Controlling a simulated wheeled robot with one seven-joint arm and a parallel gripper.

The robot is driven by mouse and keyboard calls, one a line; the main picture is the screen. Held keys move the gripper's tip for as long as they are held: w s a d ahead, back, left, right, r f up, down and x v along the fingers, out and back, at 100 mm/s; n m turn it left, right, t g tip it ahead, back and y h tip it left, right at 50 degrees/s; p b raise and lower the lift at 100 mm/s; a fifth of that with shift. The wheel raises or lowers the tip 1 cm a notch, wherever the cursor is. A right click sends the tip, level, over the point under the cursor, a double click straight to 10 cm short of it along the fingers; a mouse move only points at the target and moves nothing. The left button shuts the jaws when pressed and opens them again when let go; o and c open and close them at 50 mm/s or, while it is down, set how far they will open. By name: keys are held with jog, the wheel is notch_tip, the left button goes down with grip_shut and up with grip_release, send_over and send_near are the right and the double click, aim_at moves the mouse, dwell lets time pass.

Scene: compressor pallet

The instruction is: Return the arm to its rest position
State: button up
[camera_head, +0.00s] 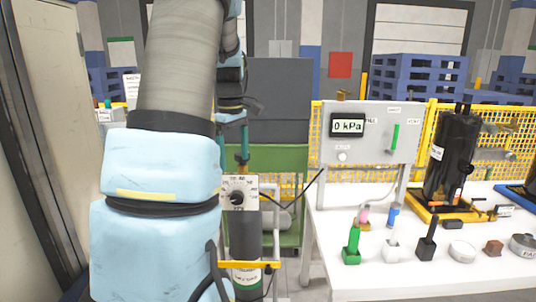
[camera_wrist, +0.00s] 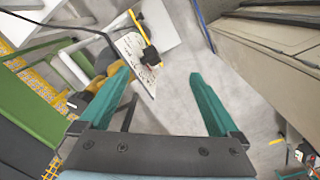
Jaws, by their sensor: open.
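My arm fills the left of the head view, with its lower links close to the camera. My gripper (camera_head: 243,150) is partly hidden behind the arm there, with a teal finger pointing down above a white dial panel (camera_head: 251,187). In the wrist view my gripper (camera_wrist: 160,74) has two teal fingers spread wide apart, with nothing between them. Beyond the fingers, the wrist view shows the white dial panel (camera_wrist: 131,46) with its black knob (camera_wrist: 151,56). The panel looks apart from the fingers.
A white table (camera_head: 420,280) on the right bears a 0 kPa gauge box (camera_head: 370,150), a black compressor (camera_head: 455,155) and several small coloured parts. A green cart (camera_head: 290,165) stands behind the dial. A beige cabinet (camera_head: 65,110) stands close on the left. Grey floor (camera_wrist: 185,115) shows below the gripper.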

jog(key=s+d+f+m, duration=0.1)
jog(key=s+f+m, duration=0.2)
jog(key=s, duration=0.3)
jog(key=s+f+m, duration=0.2)
jog(key=s+m, duration=0.3)
jog(key=s, duration=0.1)
jog(key=s+d+f+m+t, duration=0.1)
jog(key=s+f+m, duration=0.2)
jog(key=s+m, duration=0.1)
jog(key=shift+s+d+f, duration=0.3)
jog(key=shift+s+f, duration=0.05)
jog(key=shift+s, duration=0.55)
